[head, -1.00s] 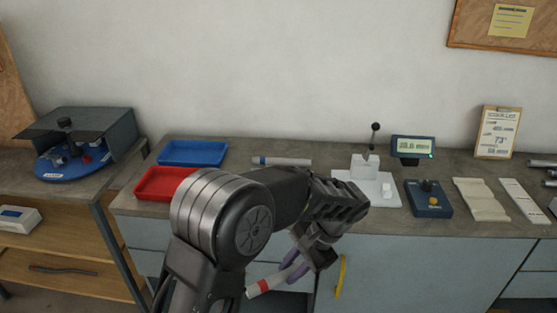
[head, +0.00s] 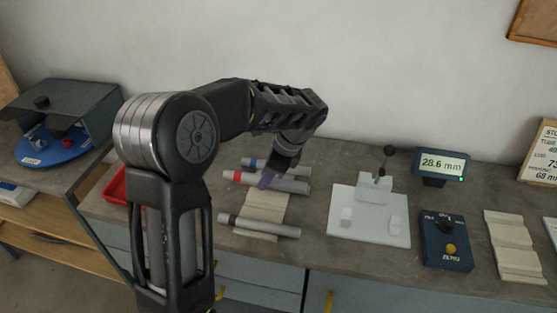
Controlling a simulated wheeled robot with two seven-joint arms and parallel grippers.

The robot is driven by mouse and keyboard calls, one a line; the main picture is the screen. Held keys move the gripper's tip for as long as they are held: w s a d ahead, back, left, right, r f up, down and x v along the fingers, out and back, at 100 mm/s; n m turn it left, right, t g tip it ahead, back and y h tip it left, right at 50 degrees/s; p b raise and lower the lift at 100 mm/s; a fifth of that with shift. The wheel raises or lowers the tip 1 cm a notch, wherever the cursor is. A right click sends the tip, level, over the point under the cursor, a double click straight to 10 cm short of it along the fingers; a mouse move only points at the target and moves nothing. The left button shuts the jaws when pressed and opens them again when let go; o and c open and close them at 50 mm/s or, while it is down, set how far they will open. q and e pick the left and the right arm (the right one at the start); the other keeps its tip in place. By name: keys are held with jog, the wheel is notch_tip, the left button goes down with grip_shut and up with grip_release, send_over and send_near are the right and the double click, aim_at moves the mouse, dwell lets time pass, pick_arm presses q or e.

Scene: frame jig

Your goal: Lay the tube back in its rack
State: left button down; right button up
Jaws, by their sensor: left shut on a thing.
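My left gripper (head: 270,178) is shut on a grey tube with a red band (head: 236,176). The tube lies crosswise, at the far end of a cream grooved rack (head: 264,206); I cannot tell whether it touches the rack. A blue-banded tube (head: 292,170) lies just behind it, partly hidden by my gripper. A tube with a dark grey end (head: 262,227) lies across the near part of the rack. My right gripper is not in view.
A white gauge stand (head: 370,225) and a display reading 28.6 mm (head: 442,164) stand to the right. Beyond are a blue box with a knob (head: 446,240) and another cream grooved board (head: 513,250). A red tray (head: 116,186) is partly hidden behind my arm.

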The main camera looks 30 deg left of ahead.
aim_at(278, 182)
pick_arm(q)
jog(key=shift+s+r, duration=0.1)
jog(key=shift+s, duration=0.15)
jog(key=shift+w+f, duration=0.1)
jog(key=shift+f, duration=0.1)
notch_tip(278, 182, down, 6)
jog(key=b, duration=0.5)
jog(key=shift+f+b, duration=0.65)
jog(key=shift+f, duration=0.4)
jog(key=c, duration=1.1)
grip_release()
jog(key=shift+d+f, duration=0.1)
jog(key=shift+f, duration=0.05)
jog(key=shift+b+v, duration=0.5)
jog(key=shift+v, duration=3.6)
